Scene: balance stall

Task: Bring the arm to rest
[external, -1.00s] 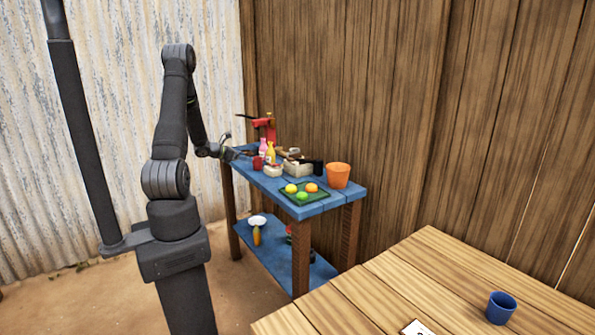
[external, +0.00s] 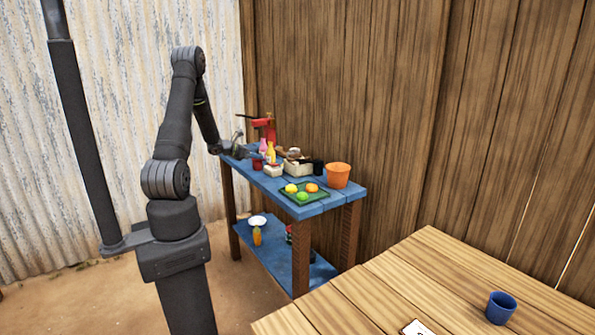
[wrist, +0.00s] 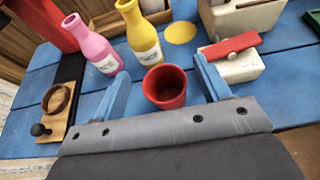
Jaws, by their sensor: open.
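My gripper (wrist: 163,88) is open in the wrist view, its two blue fingers spread apart. A red cup (wrist: 166,88) shows between and beyond the fingertips on the blue table; I cannot tell whether the fingers touch it. In the external view my gripper (external: 242,152) is small, over the left end of the blue table (external: 330,203), with the red cup (external: 257,163) close by.
A pink bottle (wrist: 90,42) and a yellow bottle (wrist: 143,36) stand just beyond the cup. A pale box with a red top (wrist: 232,60) is at right. A wooden piece with a ring (wrist: 58,105) lies left. An orange bucket (external: 338,176) and a fruit tray (external: 317,197) sit farther along the table.

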